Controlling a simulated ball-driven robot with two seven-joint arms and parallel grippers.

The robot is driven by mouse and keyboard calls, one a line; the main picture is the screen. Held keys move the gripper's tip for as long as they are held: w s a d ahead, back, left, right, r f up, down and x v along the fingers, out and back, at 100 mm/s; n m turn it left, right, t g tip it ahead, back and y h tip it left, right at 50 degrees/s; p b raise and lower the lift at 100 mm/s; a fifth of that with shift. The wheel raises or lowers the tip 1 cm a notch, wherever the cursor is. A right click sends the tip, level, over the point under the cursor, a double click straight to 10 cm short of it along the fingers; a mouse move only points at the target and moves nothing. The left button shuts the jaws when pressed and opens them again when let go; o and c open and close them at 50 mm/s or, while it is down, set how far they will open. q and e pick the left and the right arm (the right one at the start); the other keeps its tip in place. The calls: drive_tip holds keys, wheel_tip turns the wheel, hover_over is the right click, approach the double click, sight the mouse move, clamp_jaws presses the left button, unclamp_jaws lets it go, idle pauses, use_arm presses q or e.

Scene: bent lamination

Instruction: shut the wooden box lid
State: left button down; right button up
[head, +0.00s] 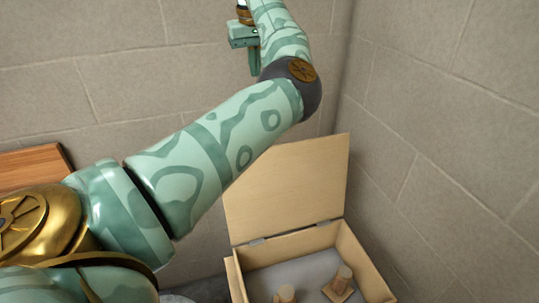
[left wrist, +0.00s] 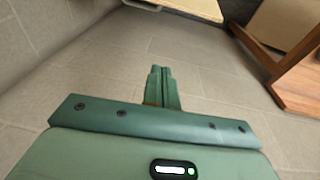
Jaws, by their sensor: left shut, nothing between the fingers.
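The pale wooden box (head: 358,262) stands at the lower right of the head view, partly cut off by the bottom edge. Its lid (head: 290,185) is open and stands up from the hinged back edge, with its left part behind my left arm. My left gripper (head: 254,70) is high at the top of the head view, above the lid and apart from it, fingers pointing down. In the left wrist view its fingers (left wrist: 161,70) are shut with nothing between them. My right gripper is not in view.
Wooden blocks (head: 344,275) lie on the grey floor of the box. Block walls stand close behind and to the right of it. A brown wooden surface (head: 32,168) shows at the far left. Pale wood (left wrist: 190,8) shows at the top of the left wrist view.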

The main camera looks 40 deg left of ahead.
use_arm(q)
wheel_tip(320, 180, down, 22)
drive_tip(key=w+a+b, duration=0.1)
drive_tip(key=w+b, duration=0.2)
drive_tip(key=b, duration=0.6)
drive_tip(key=shift+g, duration=0.4)
drive_tip(key=s+d, duration=0.1)
drive_tip(key=s+d+r, duration=0.1)
drive_tip(key=d, duration=0.1)
drive_tip(key=shift+s+d+r+p, duration=0.1)
drive_tip(key=shift+d+r+p, duration=0.1)
drive_tip(key=shift+p, duration=0.1)
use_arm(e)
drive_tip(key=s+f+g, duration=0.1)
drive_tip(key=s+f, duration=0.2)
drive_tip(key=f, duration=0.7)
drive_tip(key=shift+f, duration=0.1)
use_arm(q)
drive_tip(key=shift+a, duration=0.1)
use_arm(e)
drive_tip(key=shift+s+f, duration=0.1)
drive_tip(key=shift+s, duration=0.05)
